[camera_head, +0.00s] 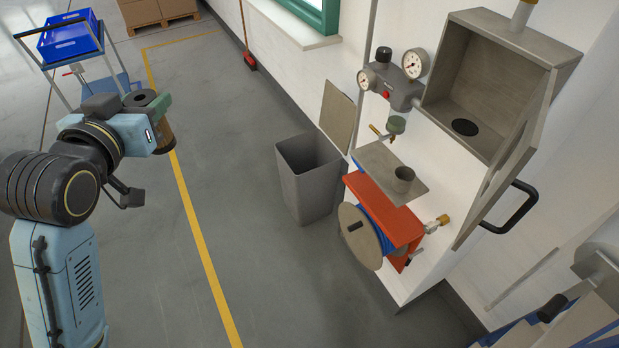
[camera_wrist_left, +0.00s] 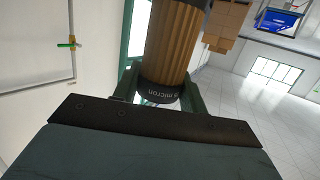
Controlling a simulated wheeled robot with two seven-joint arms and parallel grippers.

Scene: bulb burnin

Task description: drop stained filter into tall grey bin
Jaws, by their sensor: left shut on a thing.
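The stained filter (camera_wrist_left: 172,45) is a brown pleated cylinder with a black end cap marked "micron" in the left wrist view. In the head view its brown side (camera_head: 165,136) shows at the upper left, partly hidden by my gripper. My left gripper (camera_head: 154,112) is shut on the filter and holds it up over the floor, left of the bin and apart from it. The tall grey bin (camera_head: 310,187) stands on the floor against the wall cabinet, its top open. My right gripper is not in view.
A wall station with gauges (camera_head: 414,64), an open metal box (camera_head: 455,85) and a red hose reel bracket (camera_head: 385,208) stands right of the bin. A trolley with a blue crate (camera_head: 70,36) is at the upper left. Floor between arm and bin is clear.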

